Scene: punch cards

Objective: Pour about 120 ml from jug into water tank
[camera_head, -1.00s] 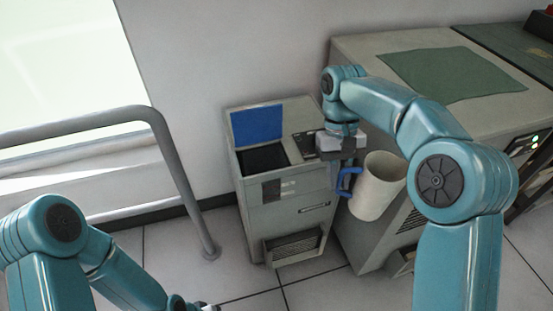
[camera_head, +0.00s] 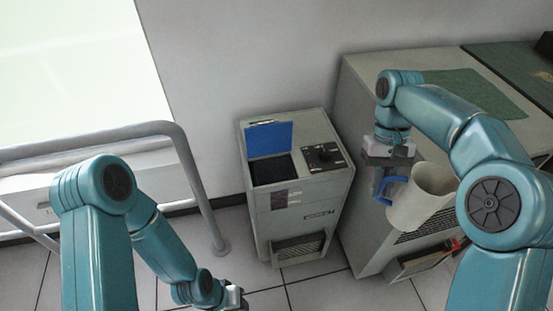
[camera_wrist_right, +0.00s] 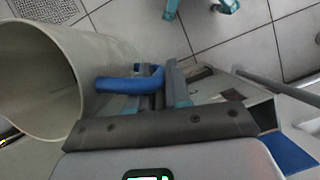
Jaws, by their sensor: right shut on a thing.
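The jug (camera_head: 412,207) is cream-white with a blue handle (camera_head: 388,190). My right gripper (camera_head: 383,184) is shut on that handle and holds the jug in the air, to the right of the water tank. In the right wrist view the jug's wide mouth (camera_wrist_right: 35,85) fills the left side, and the inside that shows looks empty, though its bottom is hard to see. The water tank appears to be the grey cabinet (camera_head: 300,215) with a raised blue lid (camera_head: 269,139) and a dark opening (camera_head: 270,170). My left gripper (camera_head: 238,299) is at the bottom edge, partly cut off.
A larger grey cabinet (camera_head: 352,90) with a green mat (camera_head: 480,92) on top stands close behind and below the jug. A grey metal rail (camera_head: 185,165) stands left of the tank. Tiled floor (camera_head: 315,290) is open in front. A control panel (camera_head: 326,157) sits beside the opening.

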